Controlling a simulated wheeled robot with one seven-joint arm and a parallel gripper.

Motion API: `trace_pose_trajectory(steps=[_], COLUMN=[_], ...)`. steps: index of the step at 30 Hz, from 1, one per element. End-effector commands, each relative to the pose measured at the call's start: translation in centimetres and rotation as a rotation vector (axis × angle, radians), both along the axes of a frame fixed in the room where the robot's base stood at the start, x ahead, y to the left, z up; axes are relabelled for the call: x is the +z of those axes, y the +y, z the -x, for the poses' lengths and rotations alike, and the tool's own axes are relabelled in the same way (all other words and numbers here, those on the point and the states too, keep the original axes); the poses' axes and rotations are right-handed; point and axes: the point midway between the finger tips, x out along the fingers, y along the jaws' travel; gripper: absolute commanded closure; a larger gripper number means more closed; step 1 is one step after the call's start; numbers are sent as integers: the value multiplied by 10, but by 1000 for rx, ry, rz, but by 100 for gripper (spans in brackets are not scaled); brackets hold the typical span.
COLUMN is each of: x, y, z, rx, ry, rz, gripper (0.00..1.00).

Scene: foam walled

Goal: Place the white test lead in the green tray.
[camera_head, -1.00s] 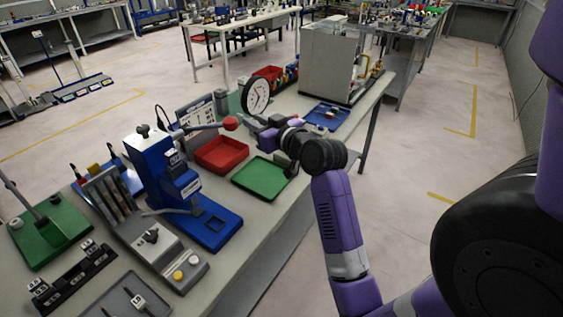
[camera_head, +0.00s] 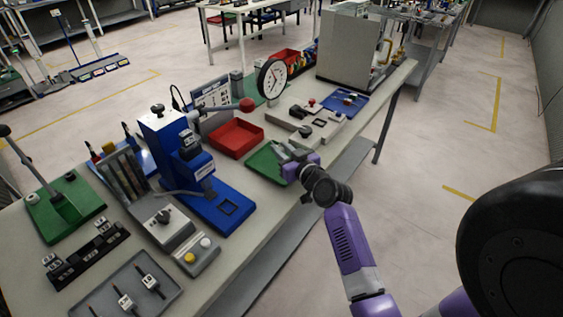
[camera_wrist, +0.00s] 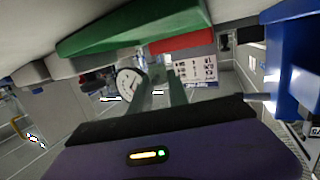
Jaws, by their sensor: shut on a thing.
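The green tray (camera_head: 262,168) lies near the front edge of the bench, right of the red tray. It also shows at the top of the wrist view (camera_wrist: 130,28). My gripper (camera_head: 281,152) is over the right part of the green tray and hides some of it. In the wrist view its two fingers (camera_wrist: 158,92) are close together, with a small pale bit between them. The gripper is shut on that bit, which I take to be the white test lead. Most of the lead is hidden or too small to make out.
A red tray (camera_head: 236,138) stands beside the green one. A dial gauge (camera_head: 271,78) and a grey fixture (camera_head: 305,122) stand behind. A blue press (camera_head: 190,170) is to the left, and a blue tray (camera_head: 346,103) to the far right.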

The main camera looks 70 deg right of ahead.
Motion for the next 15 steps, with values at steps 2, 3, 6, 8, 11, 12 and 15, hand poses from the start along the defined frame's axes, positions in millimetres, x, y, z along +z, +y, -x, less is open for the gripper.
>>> trace_pose_trajectory(steps=[2,3,6,8,11,12,15], x=[-5,-9,-24,-34,-44,-46,-46], y=[0,0,0,0,0,0,0], z=[0,0,0,0,0,0,0], rx=[1,1,-1,0,0,0,0], ry=[-1,0,1,1,0,0,-1], rz=[-2,-2,-3,-3,-2,-1,-1], gripper=[100,100,100,100,100,100,100])
